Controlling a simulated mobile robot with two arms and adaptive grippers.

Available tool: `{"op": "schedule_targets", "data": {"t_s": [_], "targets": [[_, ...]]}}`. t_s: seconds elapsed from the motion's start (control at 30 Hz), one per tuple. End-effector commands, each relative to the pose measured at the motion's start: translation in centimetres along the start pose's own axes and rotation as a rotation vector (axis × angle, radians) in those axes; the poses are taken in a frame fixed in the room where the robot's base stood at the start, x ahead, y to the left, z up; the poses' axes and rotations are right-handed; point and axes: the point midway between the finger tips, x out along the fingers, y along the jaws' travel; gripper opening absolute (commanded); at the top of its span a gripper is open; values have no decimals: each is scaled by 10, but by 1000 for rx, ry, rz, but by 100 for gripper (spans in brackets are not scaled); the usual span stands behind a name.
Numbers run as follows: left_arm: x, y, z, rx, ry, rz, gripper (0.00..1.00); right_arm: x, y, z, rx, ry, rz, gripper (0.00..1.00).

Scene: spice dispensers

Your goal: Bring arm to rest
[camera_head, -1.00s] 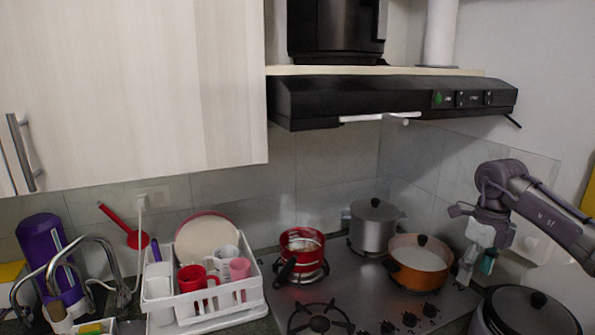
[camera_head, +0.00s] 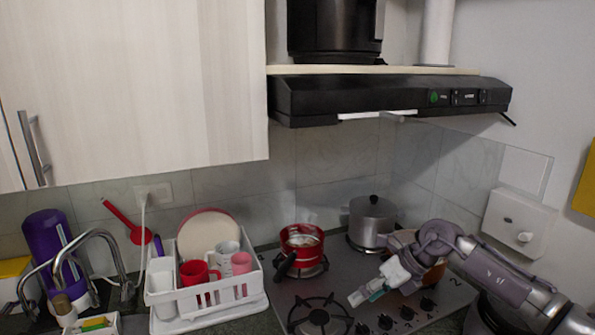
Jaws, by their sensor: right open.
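My right arm (camera_head: 490,268) comes in from the lower right in the head view. Its purple-grey links reach over the right part of the stove. My right gripper (camera_head: 362,296) points down and left, over the front of the stove near the knobs. It is open, and I see no object held in it. A small teal patch shows at its fingers. The orange pan (camera_head: 436,272) is partly hidden behind the arm. My left gripper is not in view.
A red pot (camera_head: 302,243) and a lidded steel pot (camera_head: 371,222) stand on the stove (camera_head: 290,290). A white dish rack (camera_head: 215,293) is to the left. A lidded pot sits under the arm at lower right. A white box (camera_head: 518,222) is on the right wall. The range hood (camera_head: 370,97) is above.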

Motion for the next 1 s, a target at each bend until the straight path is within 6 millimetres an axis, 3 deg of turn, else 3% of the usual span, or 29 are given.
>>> {"op": "schedule_targets", "data": {"t_s": [0.03,0.1,0.17,0.23,0.33,0.47,0.57,0.63,0.73,0.9,1.0], "targets": [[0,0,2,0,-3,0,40,26,30,4,9,-70,100,65],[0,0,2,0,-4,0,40,50,77,17,57,-213,261,65],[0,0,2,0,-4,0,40,61,119,30,141,-360,416,65],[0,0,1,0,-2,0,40,58,155,44,282,-532,581,65],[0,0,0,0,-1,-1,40,38,175,56,554,-761,772,65],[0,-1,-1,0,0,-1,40,12,151,47,1012,-1018,925,65],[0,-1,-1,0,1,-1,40,5,109,11,1420,-1172,950,65],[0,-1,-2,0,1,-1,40,9,78,-30,1722,-1251,916,65],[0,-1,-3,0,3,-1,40,23,48,-99,2120,-1309,804,65],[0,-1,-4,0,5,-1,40,47,38,-212,2632,-1302,529,65],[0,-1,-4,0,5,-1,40,54,45,-259,2817,-1269,382,65]]}}
